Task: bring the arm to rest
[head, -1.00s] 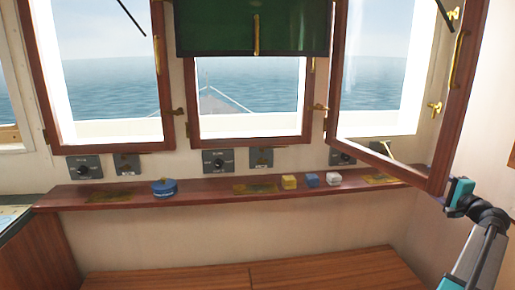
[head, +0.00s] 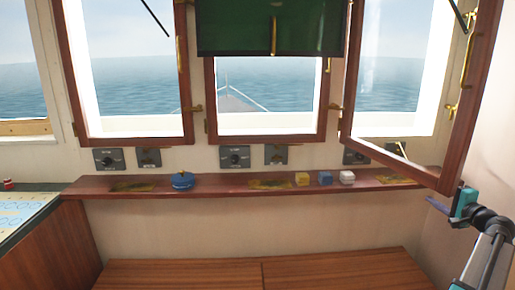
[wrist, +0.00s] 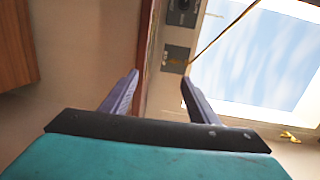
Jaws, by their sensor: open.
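My arm (head: 485,260) reaches up from the lower right of the head view. My gripper (head: 446,203) is at its end, beside the lower corner of the open right window frame in the picture; I cannot tell the gap between them. In the wrist view my gripper (wrist: 158,92) shows two purple fingers standing apart, with nothing between them. The wall, the shelf edge and a bright window lie beyond the fingers.
The open window frame (head: 458,130) swings inward near my gripper. A wooden shelf (head: 225,190) under the windows bears a round blue tin (head: 182,180), a yellow block (head: 302,178), a blue block (head: 325,178) and a white block (head: 347,177). A wooden bench (head: 200,275) stands below.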

